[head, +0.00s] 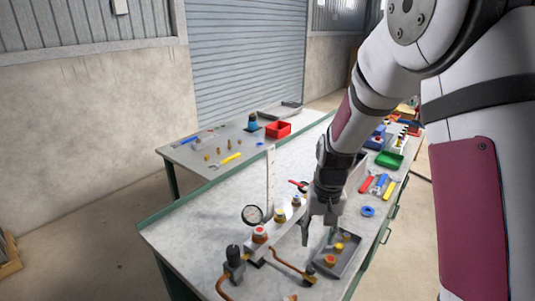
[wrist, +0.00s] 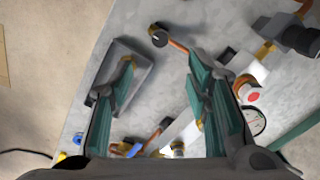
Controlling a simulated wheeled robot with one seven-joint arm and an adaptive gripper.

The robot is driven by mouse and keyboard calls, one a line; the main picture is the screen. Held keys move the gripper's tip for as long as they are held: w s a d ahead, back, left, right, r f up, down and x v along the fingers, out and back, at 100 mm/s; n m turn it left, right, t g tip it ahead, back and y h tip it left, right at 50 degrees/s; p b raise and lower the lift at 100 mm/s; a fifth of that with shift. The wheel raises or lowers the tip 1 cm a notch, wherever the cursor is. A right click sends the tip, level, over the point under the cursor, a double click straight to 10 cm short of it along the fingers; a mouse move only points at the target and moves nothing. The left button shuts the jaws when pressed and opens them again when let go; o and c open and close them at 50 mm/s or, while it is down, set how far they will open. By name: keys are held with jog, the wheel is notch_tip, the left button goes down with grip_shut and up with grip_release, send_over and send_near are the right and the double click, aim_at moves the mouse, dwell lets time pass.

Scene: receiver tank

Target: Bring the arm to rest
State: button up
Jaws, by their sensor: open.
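My gripper (head: 317,228) points down over the near workbench (head: 205,215) in the head view. It hangs between the pipe manifold with its gauge and a small grey tray (head: 350,262). In the wrist view the two green-padded fingers of my gripper (wrist: 165,72) are spread apart with nothing between them. The tray shows beyond the left finger (wrist: 145,70). My arm comes in from the upper right of the head view, bent at the elbow. The exact gap between the fingertips and the bench top is hard to tell.
A pressure gauge (head: 252,214) and valve block (head: 260,236) stand close left of my gripper. Copper pipe (head: 287,268) runs in front. The bench's left part is clear.

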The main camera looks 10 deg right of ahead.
jog(key=s+r+n+t, duration=0.2)
jog(key=s+r+t, duration=0.3)
jog(key=s+r, duration=1.7)
jog(key=shift+s+r+h, duration=0.2)
jog(key=shift+r+h, duration=0.1)
jog(key=shift+r, duration=0.05)
jog(key=shift+w+d, duration=0.1)
jog(key=shift+w, duration=0.05)
